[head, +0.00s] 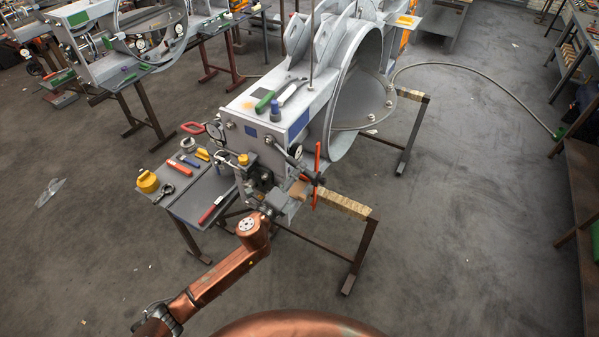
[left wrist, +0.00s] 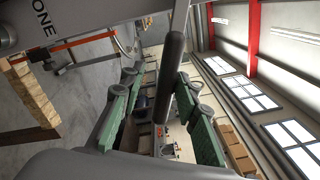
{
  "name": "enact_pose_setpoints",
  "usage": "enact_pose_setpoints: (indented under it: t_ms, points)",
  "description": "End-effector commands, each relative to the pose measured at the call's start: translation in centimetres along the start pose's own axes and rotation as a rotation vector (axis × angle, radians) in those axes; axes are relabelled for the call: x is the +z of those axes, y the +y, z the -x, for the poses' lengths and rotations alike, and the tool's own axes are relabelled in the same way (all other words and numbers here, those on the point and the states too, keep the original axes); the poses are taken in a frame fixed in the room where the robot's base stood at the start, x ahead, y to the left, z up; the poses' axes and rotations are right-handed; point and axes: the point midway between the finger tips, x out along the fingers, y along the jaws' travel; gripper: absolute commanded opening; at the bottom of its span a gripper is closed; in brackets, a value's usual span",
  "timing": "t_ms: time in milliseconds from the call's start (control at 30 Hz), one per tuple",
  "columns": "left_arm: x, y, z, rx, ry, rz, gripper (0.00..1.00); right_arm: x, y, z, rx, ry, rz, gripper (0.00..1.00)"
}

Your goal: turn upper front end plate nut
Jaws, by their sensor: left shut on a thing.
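The grey end plate (head: 250,143) closes the near end of the large grey damper body (head: 315,95). Small nuts sit along its upper edge, one at the upper left corner (head: 229,125). A dark bar (head: 284,153) slants down to the right from the plate's upper right. My left gripper (head: 292,193) is in front of the plate's lower right. In the left wrist view, the gripper's green-padded fingers (left wrist: 163,112) are on either side of a dark round handle (left wrist: 172,75) and shut on it. My right gripper is not seen.
A small side table (head: 195,197) at the left holds a yellow-topped pot (head: 148,182), a red-handled tool (head: 210,209) and other tools. A green-handled tool (head: 264,102) lies on the damper's top. A wooden-topped trestle (head: 345,205) stands at the right; open floor lies beyond it.

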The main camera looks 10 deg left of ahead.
Motion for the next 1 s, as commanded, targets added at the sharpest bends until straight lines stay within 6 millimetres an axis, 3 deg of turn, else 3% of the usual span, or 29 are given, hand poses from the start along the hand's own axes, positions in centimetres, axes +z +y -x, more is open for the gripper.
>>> enact_pose_setpoints:
  t_ms: [33, 100, 567, 767, 1000]
  points:
    - [-0.4, 2.0, 0.1, 0.017, 0.003, -0.043, 0.21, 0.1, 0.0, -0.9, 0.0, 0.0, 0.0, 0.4]
    - [-0.4, 2.6, 0.1, 0.016, 0.003, -0.093, 0.21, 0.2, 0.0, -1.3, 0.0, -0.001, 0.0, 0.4]
    - [-0.3, 3.3, 0.2, 0.018, 0.006, -0.154, 0.21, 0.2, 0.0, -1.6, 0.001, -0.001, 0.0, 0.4]
    - [0.2, 5.7, 0.2, 0.018, 0.007, -0.3, 0.21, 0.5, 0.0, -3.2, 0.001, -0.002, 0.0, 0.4]
    - [0.3, 4.2, 0.2, 0.02, 0.005, -0.227, 0.21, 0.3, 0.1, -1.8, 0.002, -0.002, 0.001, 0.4]
